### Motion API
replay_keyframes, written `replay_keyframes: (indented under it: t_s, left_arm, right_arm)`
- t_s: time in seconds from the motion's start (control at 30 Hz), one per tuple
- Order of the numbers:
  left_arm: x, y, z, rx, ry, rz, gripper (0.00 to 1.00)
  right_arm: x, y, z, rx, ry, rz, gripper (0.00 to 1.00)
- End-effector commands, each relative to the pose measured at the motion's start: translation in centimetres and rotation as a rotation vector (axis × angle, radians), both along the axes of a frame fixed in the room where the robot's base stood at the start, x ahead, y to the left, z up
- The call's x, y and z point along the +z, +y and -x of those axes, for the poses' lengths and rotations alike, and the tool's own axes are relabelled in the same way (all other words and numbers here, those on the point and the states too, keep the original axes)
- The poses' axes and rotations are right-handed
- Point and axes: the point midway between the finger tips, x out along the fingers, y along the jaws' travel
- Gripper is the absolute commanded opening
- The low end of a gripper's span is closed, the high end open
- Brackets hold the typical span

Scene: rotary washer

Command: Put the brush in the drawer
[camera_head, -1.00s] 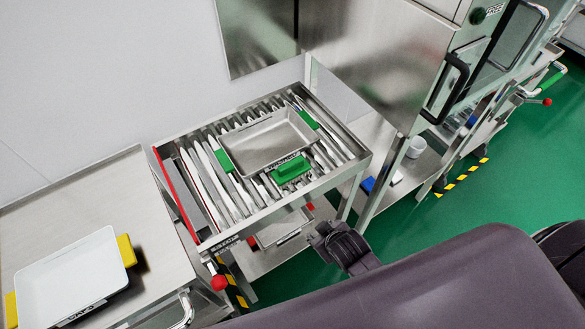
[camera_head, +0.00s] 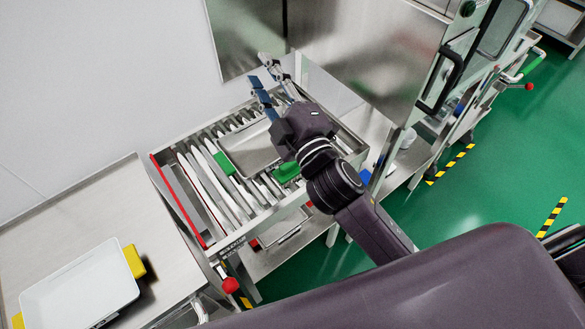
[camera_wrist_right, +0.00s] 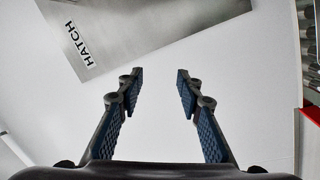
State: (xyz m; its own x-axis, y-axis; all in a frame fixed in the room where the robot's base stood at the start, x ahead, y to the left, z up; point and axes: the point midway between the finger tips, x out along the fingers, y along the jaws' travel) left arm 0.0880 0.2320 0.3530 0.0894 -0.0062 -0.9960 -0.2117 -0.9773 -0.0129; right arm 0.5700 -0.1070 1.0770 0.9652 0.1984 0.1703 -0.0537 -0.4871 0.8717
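My right gripper (camera_head: 260,70) is raised over the back of the roller rack, near the wall. In the right wrist view its fingers (camera_wrist_right: 160,74) are apart with nothing between them, facing the white wall. I cannot make out the brush. A small blue object (camera_head: 365,177) is partly visible on the lower shelf beside the rack, but I cannot tell what it is. No drawer can be clearly identified. My left gripper is out of view.
A metal tray (camera_head: 247,146) with green handles sits on the rollers, partly hidden by my right arm. A white tray (camera_head: 80,290) with yellow handles is on the left table.

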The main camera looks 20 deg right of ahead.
Motion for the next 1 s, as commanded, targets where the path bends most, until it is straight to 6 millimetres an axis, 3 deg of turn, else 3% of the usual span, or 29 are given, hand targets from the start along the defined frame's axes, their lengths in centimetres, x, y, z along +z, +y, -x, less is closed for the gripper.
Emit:
replay_keyframes:
  t_s: [0.03, 0.1, 0.2, 0.27, 0.37, 0.47, 0.53, 0.67, 0.77, 0.9, 0.97, 1.0]
  left_arm:
    - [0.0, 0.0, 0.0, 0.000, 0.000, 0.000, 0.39]
    - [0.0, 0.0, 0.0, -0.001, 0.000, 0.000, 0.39]
    - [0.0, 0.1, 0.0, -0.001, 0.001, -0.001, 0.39]
    - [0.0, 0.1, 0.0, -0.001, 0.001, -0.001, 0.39]
    - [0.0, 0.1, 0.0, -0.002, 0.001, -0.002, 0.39]
    - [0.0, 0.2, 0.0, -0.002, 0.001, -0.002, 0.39]
    - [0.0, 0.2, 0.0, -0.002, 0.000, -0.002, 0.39]
    - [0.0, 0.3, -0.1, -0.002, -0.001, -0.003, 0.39]
    - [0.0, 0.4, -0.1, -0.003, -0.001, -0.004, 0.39]
    - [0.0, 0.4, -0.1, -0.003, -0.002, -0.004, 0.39]
    - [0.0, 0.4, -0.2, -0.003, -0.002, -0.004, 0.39]
    - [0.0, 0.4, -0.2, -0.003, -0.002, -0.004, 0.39]
  right_arm:
    - [3.0, 2.3, 0.0, 0.057, -0.123, 0.086, 0.33]
    - [6.3, 5.7, 0.8, 0.138, -0.295, 0.218, 0.33]
    - [9.6, 10.8, 3.0, 0.258, -0.536, 0.413, 0.33]
    - [10.5, 13.8, 4.8, 0.332, -0.676, 0.534, 0.33]
    - [10.3, 18.3, 8.0, 0.459, -0.900, 0.746, 0.33]
    - [7.9, 21.7, 10.9, 0.598, -1.109, 0.964, 0.33]
    - [5.2, 23.1, 12.6, 0.702, -1.243, 1.121, 0.33]
    - [-1.2, 23.3, 14.0, 0.921, -1.454, 1.421, 0.33]
    - [-6.5, 21.0, 13.7, 1.117, -1.572, 1.653, 0.33]
    - [-12.5, 14.5, 11.2, 1.442, -1.645, 1.969, 0.33]
    - [-14.1, 10.8, 9.8, 1.594, -1.635, 2.089, 0.33]
    - [-14.8, 8.3, 8.9, -1.649, 1.571, -2.100, 0.33]
